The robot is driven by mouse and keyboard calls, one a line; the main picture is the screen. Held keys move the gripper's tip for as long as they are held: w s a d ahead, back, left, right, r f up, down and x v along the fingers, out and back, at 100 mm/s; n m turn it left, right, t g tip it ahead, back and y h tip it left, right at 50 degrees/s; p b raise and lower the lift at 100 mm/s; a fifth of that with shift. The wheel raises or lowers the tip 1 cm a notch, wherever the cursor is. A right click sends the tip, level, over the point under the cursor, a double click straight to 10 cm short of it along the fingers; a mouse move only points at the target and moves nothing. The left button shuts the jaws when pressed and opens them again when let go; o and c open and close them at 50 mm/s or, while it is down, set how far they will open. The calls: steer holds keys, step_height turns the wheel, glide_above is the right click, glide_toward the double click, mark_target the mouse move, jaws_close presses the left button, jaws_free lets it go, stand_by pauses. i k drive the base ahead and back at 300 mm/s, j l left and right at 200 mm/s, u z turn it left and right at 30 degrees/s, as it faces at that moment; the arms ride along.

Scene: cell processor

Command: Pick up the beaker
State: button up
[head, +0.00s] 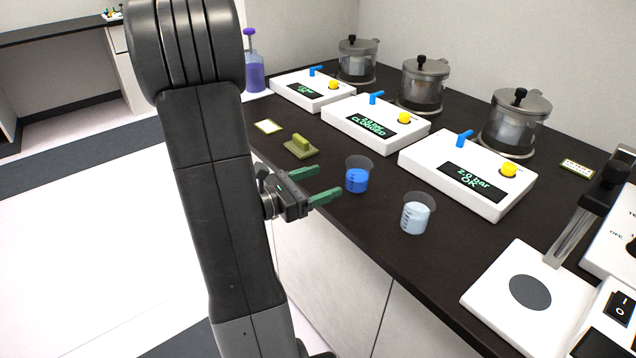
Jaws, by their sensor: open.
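Two small clear beakers stand upright on the dark bench; the task does not say which is meant. One beaker (357,177) holds blue liquid. The other beaker (416,215) holds pale, whitish-blue liquid and stands nearer, to the right. My gripper (327,184) has green fingers, which are apart and empty. The fingers point right, toward the blue-filled beaker, with the fingertips a little left of it. I cannot tell the exact gap in depth.
Three white control boxes stand behind, the middle one (375,124) reading "CLOGGED". A white stirrer-like device (513,318) stands at right.

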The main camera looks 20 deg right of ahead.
mark_target(419, 205)
steer(key=k+l+u, duration=0.1)
steer(key=k+l, duration=0.8)
steer(key=k, duration=0.1)
